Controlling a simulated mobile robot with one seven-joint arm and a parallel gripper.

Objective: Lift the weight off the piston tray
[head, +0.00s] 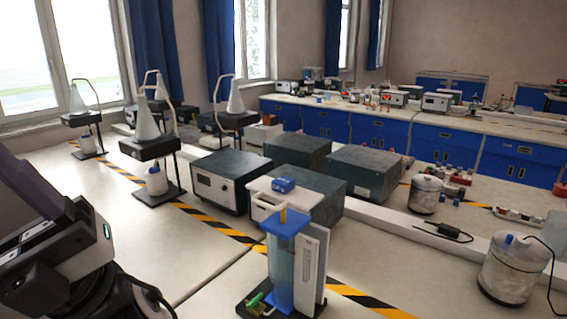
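A small blue weight (283,185) sits on a white tray (261,184). The tray is at the top of a piston apparatus, above a yellowish rod (283,215) and a blue-capped clear cylinder (283,262). The cylinder stands upright on a dark base, with a white scale panel (313,262) at its right. My arm's dark links fill the lower left, apart from the apparatus. The fingertips of my gripper do not show, so I see no contact with the weight.
Dark boxed instruments (226,178) stand behind the apparatus. Flask stands (152,150) are at the back left. Metal pots (509,268) and a black adapter (450,232) are at the right. The bench left of the apparatus is clear, crossed by yellow-black tape (215,226).

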